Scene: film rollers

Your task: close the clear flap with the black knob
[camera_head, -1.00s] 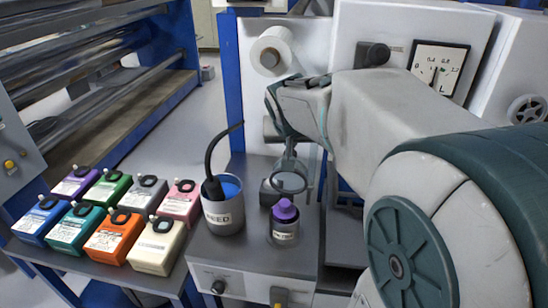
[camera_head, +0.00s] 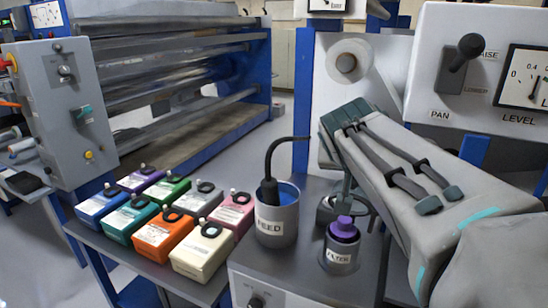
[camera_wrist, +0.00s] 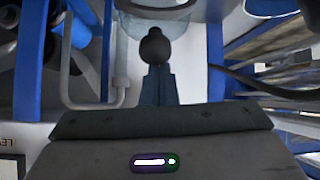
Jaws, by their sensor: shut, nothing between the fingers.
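In the wrist view, the black knob (camera_wrist: 155,45) stands straight beyond my fingertips, in front of a pale, bluish see-through sheet that looks like the clear flap (camera_wrist: 128,38). My gripper (camera_wrist: 158,72) is shut and empty, its fingers together and pointing at the knob. The fingertips overlap the knob's lower edge in the picture; I cannot tell whether they touch it. In the head view, my wrist and forearm hide the flap and knob, and my fingertips cannot be made out.
A FEED cup (camera_head: 277,222) with a black hose and a purple-capped FILTER canister (camera_head: 342,250) stand below my wrist. Several coloured ink boxes (camera_head: 163,238) fill the left cart. A white roll (camera_head: 347,62) and a lever panel (camera_head: 460,80) flank my arm. A blue post (camera_wrist: 30,60) rises at left in the wrist view.

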